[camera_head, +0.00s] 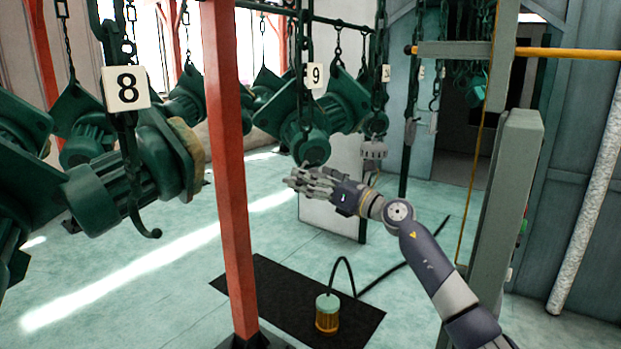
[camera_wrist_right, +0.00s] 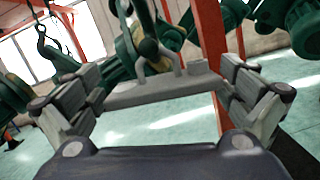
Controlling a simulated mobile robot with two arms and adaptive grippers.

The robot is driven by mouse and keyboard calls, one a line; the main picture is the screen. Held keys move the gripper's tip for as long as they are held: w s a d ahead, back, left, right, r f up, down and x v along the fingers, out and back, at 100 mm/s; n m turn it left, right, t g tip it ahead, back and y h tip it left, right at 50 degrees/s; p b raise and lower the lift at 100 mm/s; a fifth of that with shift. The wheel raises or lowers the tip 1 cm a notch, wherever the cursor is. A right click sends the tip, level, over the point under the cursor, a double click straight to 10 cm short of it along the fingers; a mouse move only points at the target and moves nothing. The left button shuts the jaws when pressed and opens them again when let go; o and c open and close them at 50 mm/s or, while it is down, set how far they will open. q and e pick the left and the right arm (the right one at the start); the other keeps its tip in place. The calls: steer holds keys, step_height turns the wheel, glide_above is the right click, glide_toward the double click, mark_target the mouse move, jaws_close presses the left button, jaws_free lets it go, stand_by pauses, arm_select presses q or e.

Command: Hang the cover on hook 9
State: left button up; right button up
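The number 9 sign (camera_head: 315,76) hangs on a dark chain near the middle of the head view, in front of green hoist motors (camera_head: 310,148). My right gripper (camera_head: 305,178) is just below these motors. In the right wrist view its two fingers (camera_wrist_right: 165,88) stand wide apart, against the ends of a grey bar-like part, which looks like the cover (camera_wrist_right: 150,96) seen edge-on. A grey loop rises from its top. A dark green hook (camera_wrist_right: 149,48) shows close to this loop; whether they touch I cannot tell. My left gripper is in neither view.
A red post (camera_head: 232,170) stands left of my right gripper. The number 8 sign (camera_head: 126,88) and a large green motor hang farther left. A grey post (camera_head: 507,195) stands at right.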

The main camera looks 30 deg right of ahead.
steer(key=shift+f, duration=0.15)
steer(key=shift+s, duration=0.2)
steer(key=v, duration=1.1)
steer(key=shift+s, duration=0.35)
steer(key=shift+d, duration=0.15)
